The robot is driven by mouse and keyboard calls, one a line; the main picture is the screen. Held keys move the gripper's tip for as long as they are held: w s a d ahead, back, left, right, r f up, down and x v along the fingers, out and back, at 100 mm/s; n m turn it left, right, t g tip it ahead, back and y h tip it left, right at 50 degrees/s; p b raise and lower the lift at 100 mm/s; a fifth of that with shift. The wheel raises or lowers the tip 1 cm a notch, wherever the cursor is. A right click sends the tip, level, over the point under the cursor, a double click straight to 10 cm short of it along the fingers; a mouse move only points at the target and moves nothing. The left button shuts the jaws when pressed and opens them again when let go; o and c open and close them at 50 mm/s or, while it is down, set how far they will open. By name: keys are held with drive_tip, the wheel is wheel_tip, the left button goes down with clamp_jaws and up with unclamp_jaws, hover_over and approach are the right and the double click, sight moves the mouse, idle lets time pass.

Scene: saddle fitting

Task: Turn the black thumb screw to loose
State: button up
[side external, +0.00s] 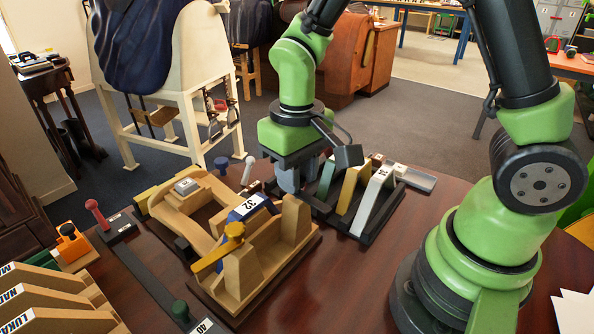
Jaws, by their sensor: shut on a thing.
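A wooden fitting jig (245,262) stands on the table, with a blue block labelled 32 (252,207) and a yellow lever (219,249) on it. A small dark part (186,248) sits at its left side; I cannot tell whether it is the black thumb screw. My gripper (289,181) points down behind and right of the jig, at the left end of the black rack. It is shut on a grey piece there, mostly hidden by the gripper body. I cannot tell whether that piece is lifted or still in the rack.
The black rack (355,232) holds green, yellow and white arches (372,203). Labelled wooden boards (52,305) fill the front left corner. Bare table lies right of the jig.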

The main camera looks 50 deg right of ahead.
drive_tip(key=shift+n, duration=0.3)
idle(0.4)
drive_tip(key=o, duration=0.9)
drive_tip(key=shift+r, duration=0.1)
wheel_tip(320, 180, up, 10)
drive_tip(key=shift+f, duration=0.1)
drive_tip(key=s+r+m+t, duration=0.1)
drive_tip(key=s+r+t, duration=0.1)
drive_tip(key=s, duration=0.1)
drive_tip(key=s+d+r+m+t+y, duration=0.1)
drive_tip(key=s+r+t, duration=0.1)
drive_tip(key=s, duration=0.2)
drive_tip(key=s+d+r+m+t+y, duration=0.1)
drive_tip(key=s+r+t, duration=0.1)
drive_tip(key=s+t, duration=0.1)
drive_tip(key=shift+s, duration=0.75)
